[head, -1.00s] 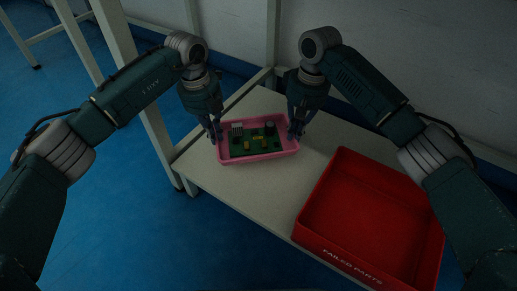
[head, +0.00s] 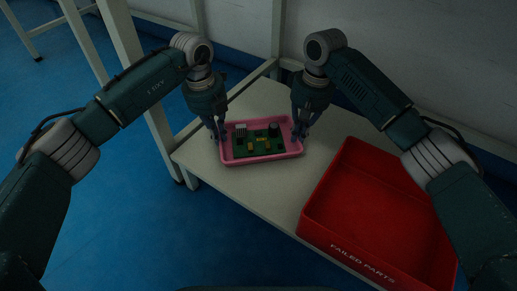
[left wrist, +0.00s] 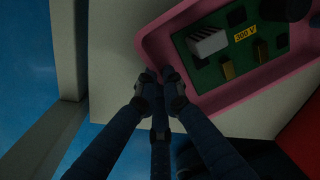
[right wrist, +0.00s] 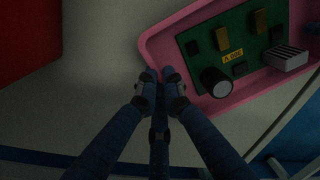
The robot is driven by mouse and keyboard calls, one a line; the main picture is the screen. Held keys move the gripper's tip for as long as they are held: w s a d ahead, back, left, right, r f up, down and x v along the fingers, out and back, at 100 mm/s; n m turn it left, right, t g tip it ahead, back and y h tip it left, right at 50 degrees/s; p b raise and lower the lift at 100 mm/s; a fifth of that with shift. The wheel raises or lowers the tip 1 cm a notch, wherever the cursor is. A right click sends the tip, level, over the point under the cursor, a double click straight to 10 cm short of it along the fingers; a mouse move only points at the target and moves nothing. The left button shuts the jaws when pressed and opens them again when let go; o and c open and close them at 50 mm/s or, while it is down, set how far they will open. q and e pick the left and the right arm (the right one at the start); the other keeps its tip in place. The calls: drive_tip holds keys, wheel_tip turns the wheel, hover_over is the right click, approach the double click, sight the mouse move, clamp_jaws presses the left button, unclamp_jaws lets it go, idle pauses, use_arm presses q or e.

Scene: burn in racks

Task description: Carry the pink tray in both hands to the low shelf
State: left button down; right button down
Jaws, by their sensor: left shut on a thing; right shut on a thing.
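The pink tray (head: 262,159) is at the left part of the low shelf (head: 245,190), held between my two grippers. It carries a green circuit board (head: 258,143) with a heatsink, a dark cylinder and a yellow label. My left gripper (head: 219,136) is shut on the tray's left end wall, and its fingers meet at the rim in the left wrist view (left wrist: 160,78). My right gripper (head: 298,135) is shut on the right end wall, as the right wrist view (right wrist: 160,78) also shows. The tray looks level; I cannot tell whether its underside touches the shelf.
A red bin (head: 375,210) marked "FAILED PARTS" stands on the shelf right of the tray. A pale rack post (head: 140,85) rises at the left, and a wall is behind. Bare shelf lies in front of the tray; blue floor (head: 120,220) is beyond the edge.

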use_arm(q)
drive_tip(key=c, duration=2.1)
unclamp_jaws()
drive_tip(key=shift+a+f, duration=0.1)
drive_tip(key=shift+a, duration=0.1)
use_arm(e)
drive_tip(key=c, duration=2.1)
unclamp_jaws()
drive_tip(key=shift+d+f, duration=0.15)
use_arm(q)
drive_tip(key=shift+o, duration=1)
drive_tip(key=shift+d, duration=0.1)
use_arm(e)
drive_tip(key=shift+o, duration=1)
drive_tip(key=shift+r, duration=0.25)
use_arm(q)
wheel_tip(320, 180, up, 12)
drive_tip(key=a, duration=0.1)
use_arm(e)
wheel_tip(320, 180, up, 12)
drive_tip(key=shift+d+f, duration=0.2)
drive_tip(key=shift+d, duration=0.2)
use_arm(q)
drive_tip(key=shift+s+a, duration=0.1)
use_arm(e)
drive_tip(key=shift+w, duration=0.1)
